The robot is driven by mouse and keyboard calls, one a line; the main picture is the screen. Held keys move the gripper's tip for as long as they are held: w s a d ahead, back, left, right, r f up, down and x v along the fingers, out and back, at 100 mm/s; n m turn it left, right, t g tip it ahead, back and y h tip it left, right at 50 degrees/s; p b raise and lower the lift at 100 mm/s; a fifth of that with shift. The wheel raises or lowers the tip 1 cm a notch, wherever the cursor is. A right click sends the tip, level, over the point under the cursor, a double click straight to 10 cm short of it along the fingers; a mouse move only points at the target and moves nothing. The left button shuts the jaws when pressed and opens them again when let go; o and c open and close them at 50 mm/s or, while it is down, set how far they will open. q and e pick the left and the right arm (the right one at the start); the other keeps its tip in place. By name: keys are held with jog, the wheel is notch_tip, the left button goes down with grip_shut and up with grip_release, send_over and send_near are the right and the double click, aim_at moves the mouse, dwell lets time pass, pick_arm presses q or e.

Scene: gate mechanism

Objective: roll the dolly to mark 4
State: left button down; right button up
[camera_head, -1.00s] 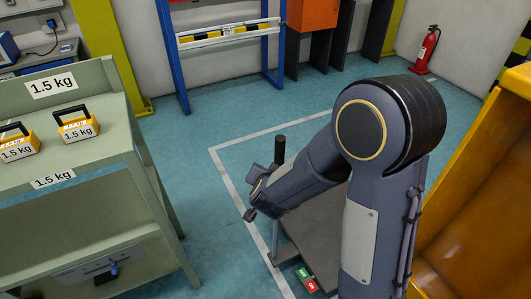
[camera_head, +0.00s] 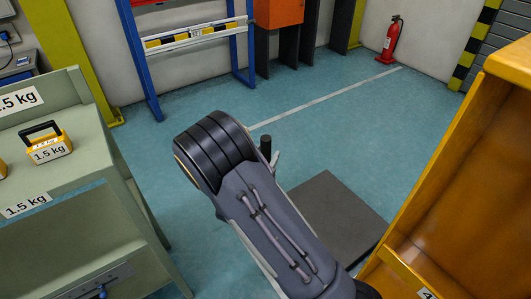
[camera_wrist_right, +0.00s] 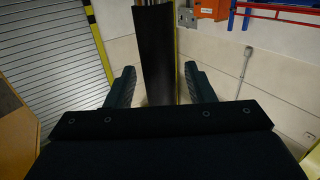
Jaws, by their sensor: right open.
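My right gripper (camera_wrist_right: 163,88) is open in the wrist view. In the head view this gripper is mostly hidden behind my arm. My left gripper is not in view.
A green bench (camera_head: 75,210) with 1.5 kg weights (camera_head: 47,144) stands at left. An orange structure (camera_head: 470,190) closes the right side. A blue rack (camera_head: 150,60) and fire extinguisher (camera_head: 390,42) are at the back. Blue floor beyond the dolly is clear, crossed by a white line (camera_head: 330,100).

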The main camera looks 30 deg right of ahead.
jog(key=shift+w+d, duration=0.25)
jog(key=shift+d, duration=0.05)
grip_shut()
jog(key=shift+s, duration=0.1)
